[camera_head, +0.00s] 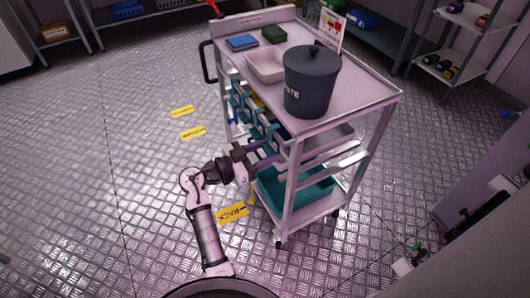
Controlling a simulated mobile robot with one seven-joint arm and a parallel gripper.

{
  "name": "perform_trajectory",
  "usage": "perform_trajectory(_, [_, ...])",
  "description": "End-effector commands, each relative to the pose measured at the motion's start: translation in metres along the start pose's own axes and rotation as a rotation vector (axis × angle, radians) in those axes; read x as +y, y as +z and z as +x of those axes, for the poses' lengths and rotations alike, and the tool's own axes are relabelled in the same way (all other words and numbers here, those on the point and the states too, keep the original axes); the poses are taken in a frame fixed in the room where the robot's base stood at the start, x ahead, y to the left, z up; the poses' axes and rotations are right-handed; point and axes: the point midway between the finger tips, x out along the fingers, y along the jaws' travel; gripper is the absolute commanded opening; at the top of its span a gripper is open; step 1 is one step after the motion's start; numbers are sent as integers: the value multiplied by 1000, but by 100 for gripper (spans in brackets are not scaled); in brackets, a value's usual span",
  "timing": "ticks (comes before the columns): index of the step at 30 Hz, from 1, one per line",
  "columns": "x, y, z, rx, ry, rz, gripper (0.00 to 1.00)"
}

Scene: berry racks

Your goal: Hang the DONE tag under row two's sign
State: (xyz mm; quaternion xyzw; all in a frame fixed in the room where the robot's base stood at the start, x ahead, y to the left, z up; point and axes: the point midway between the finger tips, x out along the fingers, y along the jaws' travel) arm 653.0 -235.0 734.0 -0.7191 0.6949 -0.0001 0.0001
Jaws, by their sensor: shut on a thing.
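My gripper (270,154) is at the near left side of a pale trolley (372,92), below its top shelf and beside several teal bins (262,121). Its fingers point right, toward the trolley's frame. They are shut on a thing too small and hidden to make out. I cannot pick out a DONE tag. No row two sign can be read here. A small sign with red print (331,28) stands on the trolley's top; I cannot read it.
A dark lidded pot (311,84), a pale tray (266,65), a blue box (241,42) and a green box (274,33) stand on the trolley. A teal crate (310,190) sits low. Yellow labels (232,212) lie on the open floor at left. Shelves (455,70) stand behind.

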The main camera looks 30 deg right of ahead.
Motion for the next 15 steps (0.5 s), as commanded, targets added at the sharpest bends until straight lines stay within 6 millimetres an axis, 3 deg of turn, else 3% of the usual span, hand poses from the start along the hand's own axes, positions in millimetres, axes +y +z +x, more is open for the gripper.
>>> perform_trajectory(15, [0, -11, -2, 0, 0, 1, 27])
